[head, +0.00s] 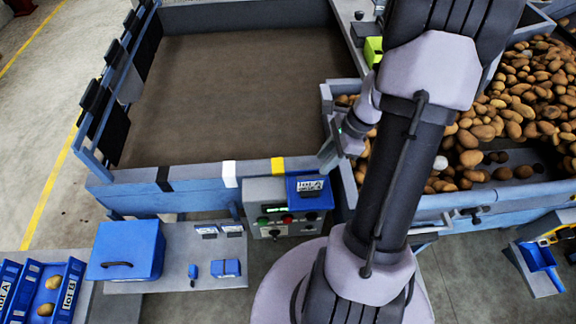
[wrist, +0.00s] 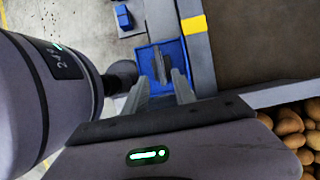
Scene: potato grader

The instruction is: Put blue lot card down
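My gripper (head: 326,155) is above and slightly right of the card in the head view.
The control box (head: 265,190) has coloured buttons. Left of it a grey shelf (head: 178,270) carries a blue box (head: 126,250) and small blue items. Blue lot bins (head: 68,290) hold potatoes. The wide brown belt (head: 240,95) is empty; potatoes (head: 520,100) fill the right side.

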